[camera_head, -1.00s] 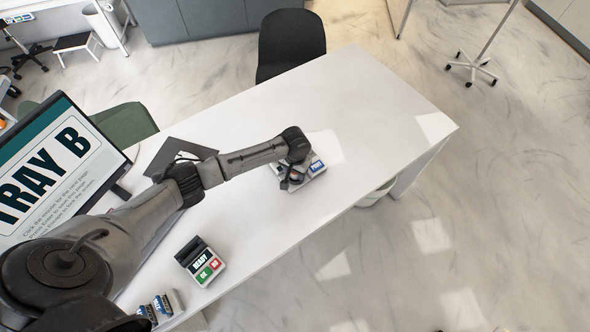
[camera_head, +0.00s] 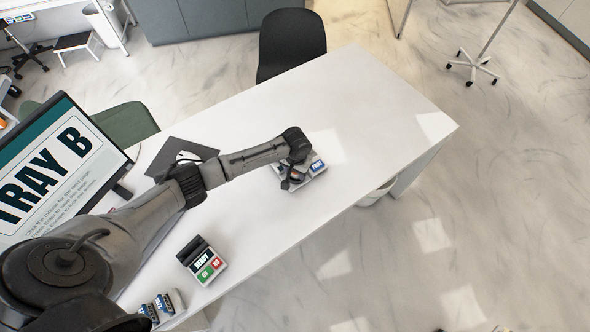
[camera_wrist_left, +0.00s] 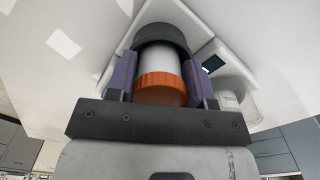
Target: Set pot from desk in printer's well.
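The pot (camera_wrist_left: 160,84), white with an orange end, sits between the purple fingers of my left gripper (camera_wrist_left: 160,88) in the left wrist view. The fingers press on both its sides. Its far end is inside or against a dark round collar (camera_wrist_left: 162,37) on the printer; how deep it sits cannot be told. In the head view my left gripper (camera_head: 291,181) is over the small white printer (camera_head: 315,170) with a blue label, on the white desk (camera_head: 350,110). The arm hides the pot there. My right gripper is out of view.
A monitor reading "TRAY B" (camera_head: 50,165) stands at the left. A small device with a "READY" screen (camera_head: 202,261) and blue-labelled items (camera_head: 160,306) lie on the near side of the desk. A white bin (camera_head: 374,194) stands below the desk edge. The desk's far right is clear.

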